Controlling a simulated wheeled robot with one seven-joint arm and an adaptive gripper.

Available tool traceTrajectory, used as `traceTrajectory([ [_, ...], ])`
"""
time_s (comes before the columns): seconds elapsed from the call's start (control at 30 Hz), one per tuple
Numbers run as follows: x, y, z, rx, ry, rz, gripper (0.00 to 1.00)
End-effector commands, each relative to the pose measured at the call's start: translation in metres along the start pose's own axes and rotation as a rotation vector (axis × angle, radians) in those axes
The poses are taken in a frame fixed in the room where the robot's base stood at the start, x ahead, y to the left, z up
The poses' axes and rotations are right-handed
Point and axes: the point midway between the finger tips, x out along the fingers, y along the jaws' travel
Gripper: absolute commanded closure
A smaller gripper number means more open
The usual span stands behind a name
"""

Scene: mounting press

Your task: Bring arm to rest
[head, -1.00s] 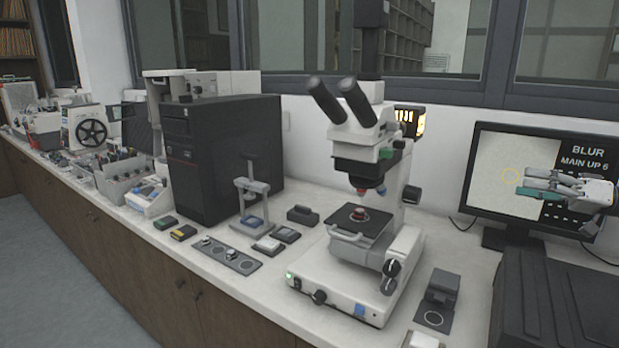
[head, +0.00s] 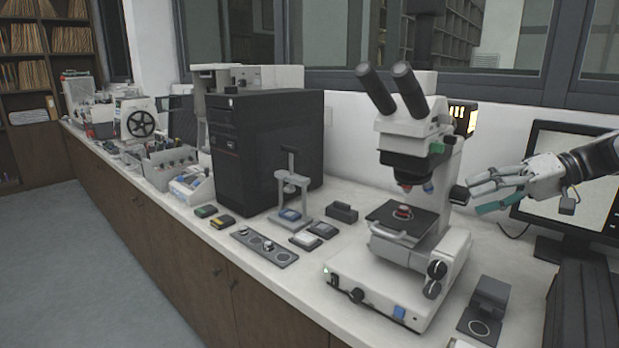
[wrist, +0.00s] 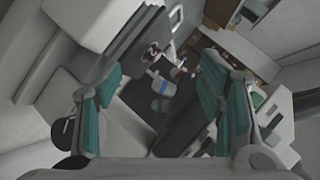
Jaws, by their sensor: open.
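My gripper (head: 497,196) is at the right of the head view, raised above the bench and in front of the monitor. Its fingers with teal pads point left toward the microscope (head: 412,150). In the wrist view the two teal-padded fingers (wrist: 155,110) stand well apart, with nothing held between them. The microscope's focus knobs and stage are close to the fingertips in the head view; I cannot tell the exact gap.
The bench (head: 330,258) runs from front right to back left. A monitor (head: 590,205) stands behind my gripper. A black computer tower (head: 262,150), a small press stand (head: 290,198) and a plate with round mounts (head: 264,246) stand left of the microscope. Open floor (head: 80,270) lies left.

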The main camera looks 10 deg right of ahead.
Motion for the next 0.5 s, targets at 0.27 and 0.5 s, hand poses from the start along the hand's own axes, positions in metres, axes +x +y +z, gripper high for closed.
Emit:
traceTrajectory([
  [0.27, 0.086, -0.061, 0.051, 0.088, -0.282, 0.201, 0.38],
  [0.5, 0.124, -0.103, 0.112, 0.13, -0.43, 0.402, 0.38],
])
